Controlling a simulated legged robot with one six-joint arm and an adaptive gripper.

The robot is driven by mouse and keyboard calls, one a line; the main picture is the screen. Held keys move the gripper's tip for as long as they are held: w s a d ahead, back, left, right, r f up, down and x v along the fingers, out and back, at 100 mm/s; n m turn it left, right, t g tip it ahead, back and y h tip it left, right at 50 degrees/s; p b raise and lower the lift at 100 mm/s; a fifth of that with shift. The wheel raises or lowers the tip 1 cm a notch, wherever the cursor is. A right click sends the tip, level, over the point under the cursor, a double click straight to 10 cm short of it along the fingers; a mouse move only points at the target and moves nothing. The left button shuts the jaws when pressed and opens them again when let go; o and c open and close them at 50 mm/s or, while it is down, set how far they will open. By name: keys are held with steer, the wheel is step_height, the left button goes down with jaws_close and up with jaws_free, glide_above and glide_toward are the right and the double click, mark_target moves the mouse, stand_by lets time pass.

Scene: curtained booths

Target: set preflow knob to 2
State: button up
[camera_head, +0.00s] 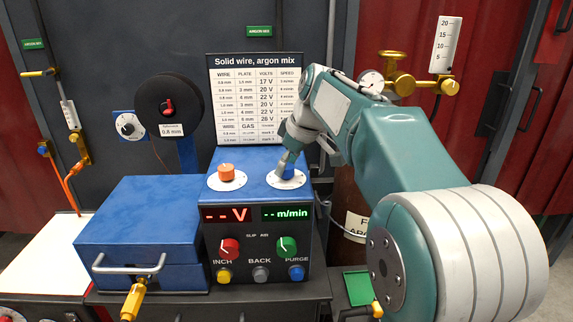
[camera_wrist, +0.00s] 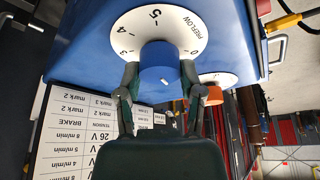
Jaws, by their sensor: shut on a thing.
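The preflow knob (camera_wrist: 158,60) is a blue cylinder on a round white dial plate (camera_wrist: 128,36) lettered PREFLOW. The dial appears turned in the wrist view, with several numbers around it. My gripper (camera_wrist: 160,76) has one finger on each side of the knob and is shut on it. A small pale mark shows on the knob's lower face; I cannot tell which number it points to. In the head view my gripper (camera_head: 286,161) reaches down onto the same knob, on top of the blue welder box (camera_head: 256,188), and partly covers it.
An orange knob (camera_head: 226,172) on its own white dial stands to the left. A chart board (camera_head: 240,95) rises behind both knobs. Red (camera_head: 229,249) and green (camera_head: 287,247) knobs sit on the front panel. A blue case (camera_head: 150,215) stands at left.

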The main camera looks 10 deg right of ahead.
steer(key=shift+f, duration=0.1)
steer(key=m, duration=0.2)
steer(key=m+h, duration=0.1)
steer(key=m, duration=0.1)
steer(key=shift+m+t+h, duration=0.3)
steer(key=shift+t, duration=0.1)
steer(key=m+h, duration=0.1)
steer(key=m, duration=0.3)
steer(key=shift+f+m+h, duration=0.1)
steer(key=shift+m+h, duration=0.3)
steer(key=o, duration=1.2)
steer(key=shift+c, duration=0.2)
steer(key=shift+a, duration=0.1)
